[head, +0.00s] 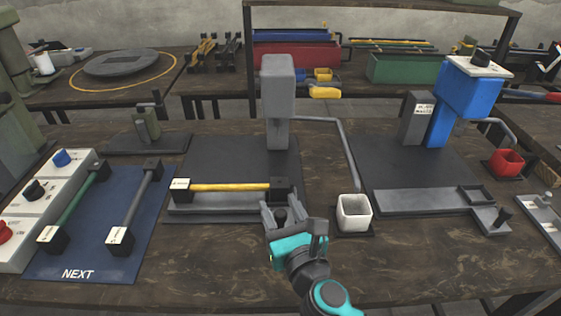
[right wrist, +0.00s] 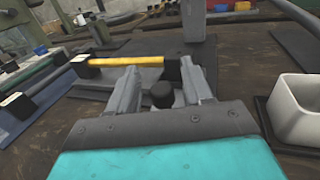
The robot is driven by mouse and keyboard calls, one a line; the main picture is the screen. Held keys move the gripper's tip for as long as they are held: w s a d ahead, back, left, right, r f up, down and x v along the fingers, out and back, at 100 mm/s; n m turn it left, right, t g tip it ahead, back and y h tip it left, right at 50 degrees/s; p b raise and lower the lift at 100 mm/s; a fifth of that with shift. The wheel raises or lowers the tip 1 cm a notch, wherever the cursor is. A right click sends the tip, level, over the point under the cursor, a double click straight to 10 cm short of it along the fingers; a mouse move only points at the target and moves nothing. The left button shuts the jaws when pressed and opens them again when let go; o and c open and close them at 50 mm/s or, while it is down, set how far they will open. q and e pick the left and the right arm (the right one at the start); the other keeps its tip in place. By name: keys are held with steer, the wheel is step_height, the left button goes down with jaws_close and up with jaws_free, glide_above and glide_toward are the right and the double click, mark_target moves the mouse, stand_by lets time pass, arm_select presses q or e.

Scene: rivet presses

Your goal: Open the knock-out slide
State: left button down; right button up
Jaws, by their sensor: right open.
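The grey press (head: 277,95) stands in the middle on a dark base plate. A low grey slide rail (head: 215,208) runs along its front edge, with a dark round knob (head: 280,215) at its right end. My right gripper (head: 284,209) is open, its two fingers on either side of the knob. The knob (right wrist: 162,95) also shows between the fingers in the right wrist view; I cannot tell whether they touch it. A yellow bar (head: 230,187) with black end blocks lies along the press's front, just behind the rail. My left gripper is not in view.
A white bin (head: 354,212) stands close to the right of my gripper. A blue press (head: 470,90) with its own slide and a red bin (head: 506,163) is farther right. A blue mat (head: 90,240) with two bars and a switch panel (head: 45,205) lie left.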

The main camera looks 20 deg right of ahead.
step_height(320, 180, up, 19)
steer(key=p, duration=0.6)
